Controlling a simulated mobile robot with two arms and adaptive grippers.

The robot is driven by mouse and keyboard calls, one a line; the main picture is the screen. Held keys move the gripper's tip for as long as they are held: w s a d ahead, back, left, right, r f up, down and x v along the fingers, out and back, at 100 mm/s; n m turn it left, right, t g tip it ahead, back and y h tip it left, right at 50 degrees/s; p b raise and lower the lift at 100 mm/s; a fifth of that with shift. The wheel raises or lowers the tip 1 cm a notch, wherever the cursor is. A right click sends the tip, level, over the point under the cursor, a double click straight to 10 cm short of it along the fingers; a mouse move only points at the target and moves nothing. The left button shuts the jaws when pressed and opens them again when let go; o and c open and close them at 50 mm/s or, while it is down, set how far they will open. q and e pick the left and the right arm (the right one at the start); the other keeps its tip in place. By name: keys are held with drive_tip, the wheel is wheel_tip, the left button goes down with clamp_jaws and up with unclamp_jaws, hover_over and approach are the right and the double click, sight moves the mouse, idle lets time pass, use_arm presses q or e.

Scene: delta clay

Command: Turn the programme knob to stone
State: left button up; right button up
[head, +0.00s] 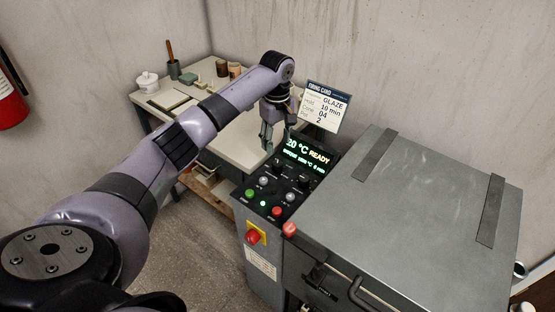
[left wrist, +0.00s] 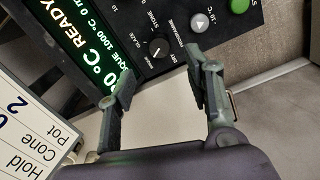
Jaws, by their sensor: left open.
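The programme knob (left wrist: 160,47) is a round black dial on the kiln's black control panel, with a pale pointer mark and the words GLAZE and STONE printed around it. In the head view the knob (head: 277,165) shows small, just below the gripper. The pointer's exact setting is hard to read. The lit display (head: 306,157) reads 20 °C READY, with a line ending "QUE 1000 °C" in the wrist view. My left gripper (head: 268,138) points down above the panel's far edge.
A firing card (head: 327,106) reading GLAZE stands behind the panel. Buttons, a second knob and a red emergency stop (head: 252,237) are nearby. The grey kiln lid (head: 430,190) fills the right. A table (head: 240,142) with pots and tools stands behind.

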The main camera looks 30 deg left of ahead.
sight(277, 163)
use_arm(q)
wheel_tip(277, 163, down, 8)
drive_tip(key=shift+r, duration=0.2)
drive_tip(key=shift+f, duration=0.5)
drive_tip(key=shift+c, duration=0.6)
use_arm(e)
drive_tip(key=shift+w+a+r, duration=0.15)
drive_tip(key=shift+w+a, duration=0.15)
drive_tip(key=shift+w, duration=0.45)
use_arm(q)
clamp_jaws()
use_arm(e)
drive_tip(key=shift+r, duration=0.15)
